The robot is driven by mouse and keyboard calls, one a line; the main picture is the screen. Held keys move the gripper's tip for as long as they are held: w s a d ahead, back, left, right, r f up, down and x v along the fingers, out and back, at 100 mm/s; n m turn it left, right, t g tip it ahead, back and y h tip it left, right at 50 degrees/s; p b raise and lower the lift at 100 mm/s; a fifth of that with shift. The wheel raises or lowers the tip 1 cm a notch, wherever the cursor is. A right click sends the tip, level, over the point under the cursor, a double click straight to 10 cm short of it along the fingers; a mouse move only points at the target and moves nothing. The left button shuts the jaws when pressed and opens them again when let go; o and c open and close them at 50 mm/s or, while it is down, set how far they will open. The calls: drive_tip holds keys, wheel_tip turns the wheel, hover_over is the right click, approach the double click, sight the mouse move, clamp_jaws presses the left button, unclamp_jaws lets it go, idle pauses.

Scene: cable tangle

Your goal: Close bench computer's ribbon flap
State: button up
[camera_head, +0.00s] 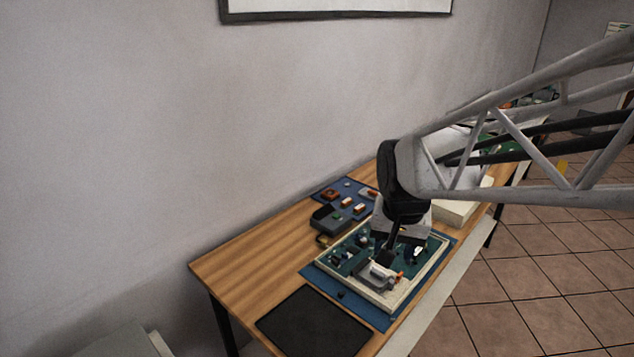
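The bench computer (404,302) is a shallow cream-framed tray with a green circuit board in it, lying on a blue mat. Near its front edge sits a grey block with a pale piece on top (379,271), possibly the ribbon flap; its angle is too small to tell. A small orange part shows just right of it. My gripper (386,261) points down over the board, its dark tip right behind the pale piece. I cannot tell whether it touches the piece or whether the fingers are open. My wrist hides the board's back part.
A black mat (313,324) lies at the table's near end. A dark grey device (331,219) and a blue tray (328,193) with small orange parts stand behind the computer. A cream box (456,212) stands to the right, partly behind my arm. Bare wood (250,265) is free at left.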

drive_tip(key=w+a+f+m+g, duration=0.1)
drive_tip(key=w+a+f, duration=0.15)
drive_tip(key=w, duration=0.45)
drive_tip(key=w+a+f+m, duration=0.1)
drive_tip(key=w+f+m, duration=0.1)
drive_tip(key=w+f, duration=0.3)
drive_tip(key=m, duration=0.2)
approach(334, 260)
drive_tip(key=shift+w+d+f+g, duration=0.1)
drive_tip(key=shift+w+f+g, duration=0.1)
drive_tip(key=shift+g, duration=0.2)
drive_tip(key=shift+w+f+m, duration=0.2)
drive_tip(key=shift+f+m, duration=0.05)
drive_tip(key=shift+m, duration=0.05)
drive_tip(key=shift+f, duration=0.1)
drive_tip(key=shift+f, duration=3.8)
drive_tip(key=shift+c, duration=0.5)
drive_tip(key=c, duration=0.7)
